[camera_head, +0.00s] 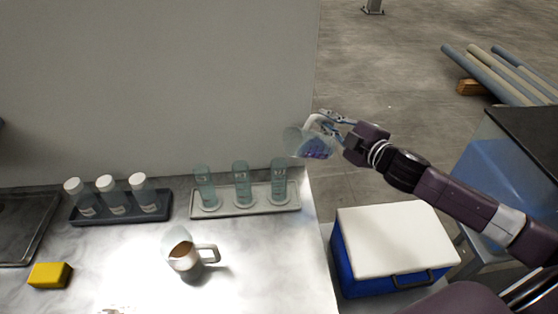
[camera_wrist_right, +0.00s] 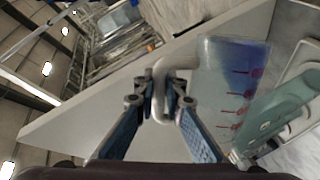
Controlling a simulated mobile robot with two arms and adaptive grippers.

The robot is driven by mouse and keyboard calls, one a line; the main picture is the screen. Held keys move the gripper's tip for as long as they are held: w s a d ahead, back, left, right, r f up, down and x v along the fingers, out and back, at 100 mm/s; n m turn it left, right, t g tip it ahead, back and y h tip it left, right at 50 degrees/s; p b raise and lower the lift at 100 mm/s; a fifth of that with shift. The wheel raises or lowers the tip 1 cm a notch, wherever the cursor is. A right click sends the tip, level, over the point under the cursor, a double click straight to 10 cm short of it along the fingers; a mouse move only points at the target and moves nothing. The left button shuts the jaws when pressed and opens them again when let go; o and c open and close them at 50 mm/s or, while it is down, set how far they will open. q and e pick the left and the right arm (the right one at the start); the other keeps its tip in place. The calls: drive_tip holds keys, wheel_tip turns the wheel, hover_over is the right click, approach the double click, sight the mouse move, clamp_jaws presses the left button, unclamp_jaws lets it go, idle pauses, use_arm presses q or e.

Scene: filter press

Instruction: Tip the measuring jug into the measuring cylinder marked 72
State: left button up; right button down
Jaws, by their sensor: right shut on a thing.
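The clear measuring jug (camera_head: 310,143) holds blue-purple liquid and is tilted, its mouth towards the left. It hangs above and right of the right-hand cylinder in the head view. My right gripper (camera_head: 325,122) is shut on its pale handle (camera_wrist_right: 165,66). The wrist view shows red marks on the jug wall (camera_wrist_right: 235,85). Three greenish measuring cylinders, left (camera_head: 205,188), middle (camera_head: 241,185) and right (camera_head: 278,182), stand upright in a pale tray (camera_head: 245,212). Their markings are too small to read, so I cannot tell which is 72. A green cylinder (camera_wrist_right: 272,112) shows beside the jug in the wrist view. My left gripper is not in view.
A mug-like vessel (camera_head: 185,258) with brown contents stands on the bench front. A dark tray (camera_head: 120,213) holds three white-capped bottles. A yellow block (camera_head: 50,276) lies at left. A blue cooler with a white lid (camera_head: 395,235) stands right of the bench edge. A wall rises behind.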

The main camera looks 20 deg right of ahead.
sight(315, 115)
drive_tip(key=shift+a+r+n+p, duration=0.4)
drive_tip(key=shift+a+r+n, duration=0.2)
drive_tip(key=shift+r, duration=0.2)
drive_tip(key=shift+a+r+h, duration=0.15)
drive_tip(key=shift+r+h, duration=0.1)
drive_tip(key=shift+h, duration=0.05)
drive_tip(key=shift+s+a+r+n+p, duration=0.1)
drive_tip(key=shift+a+r+n+p, duration=0.25)
drive_tip(key=shift+a+n+p, duration=0.2)
drive_tip(key=shift+s+a+r+n+p, duration=0.1)
drive_tip(key=shift+a+r+n+p, duration=0.25)
drive_tip(key=shift+a, duration=0.25)
drive_tip(key=shift+r+h+p, duration=0.1)
drive_tip(key=shift+h+p, duration=0.2)
idle(0.4)
drive_tip(key=shift+a+r+n+p, duration=0.4)
drive_tip(key=shift+a+n+p, duration=0.3)
drive_tip(key=shift+p, duration=0.3)
drive_tip(key=shift+a+r+n+p, duration=0.4)
drive_tip(key=shift+a+n+p, duration=0.25)
drive_tip(key=shift+p, duration=0.35)
idle(0.8)
drive_tip(key=shift+s+a+r+h+p, duration=0.1)
drive_tip(key=shift+a+r+h+p, duration=0.05)
drive_tip(key=shift+h+p, duration=0.25)
